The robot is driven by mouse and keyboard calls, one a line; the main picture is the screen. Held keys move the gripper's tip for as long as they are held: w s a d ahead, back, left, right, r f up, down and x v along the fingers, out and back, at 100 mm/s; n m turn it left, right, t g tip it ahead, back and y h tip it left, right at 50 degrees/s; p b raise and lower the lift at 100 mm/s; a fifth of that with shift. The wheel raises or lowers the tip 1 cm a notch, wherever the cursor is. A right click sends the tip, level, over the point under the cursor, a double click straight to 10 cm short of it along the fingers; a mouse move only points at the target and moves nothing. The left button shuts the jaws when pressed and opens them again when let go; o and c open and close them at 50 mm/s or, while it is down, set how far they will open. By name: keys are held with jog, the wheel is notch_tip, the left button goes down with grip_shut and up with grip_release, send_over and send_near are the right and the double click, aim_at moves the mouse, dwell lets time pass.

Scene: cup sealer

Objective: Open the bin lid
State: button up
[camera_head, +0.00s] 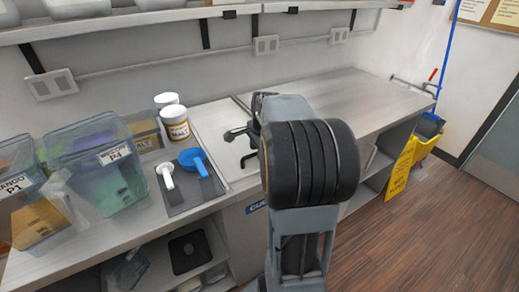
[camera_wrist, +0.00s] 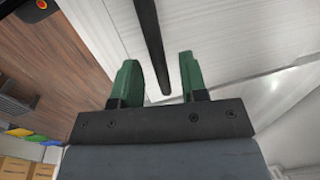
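My gripper (camera_wrist: 159,60) is open, its two green fingers apart, in the wrist view. A long dark bar (camera_wrist: 152,40) runs down between the fingers, with gaps on both sides; the fingers do not appear to touch it. Pale panels lie behind it. I cannot tell whether the bar belongs to the bin lid. No bin lid can be made out for certain in either view.
The long counter (camera_head: 345,95) carries clear containers, including one labelled P4 (camera_head: 100,185), white jars (camera_head: 175,122), and a blue scoop (camera_head: 198,160). A yellow floor sign (camera_head: 400,167) stands at right. The wooden floor (camera_head: 425,235) is open at lower right.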

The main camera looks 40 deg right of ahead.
grip_shut()
dwell(0.3)
jog(key=shift+w, duration=0.15)
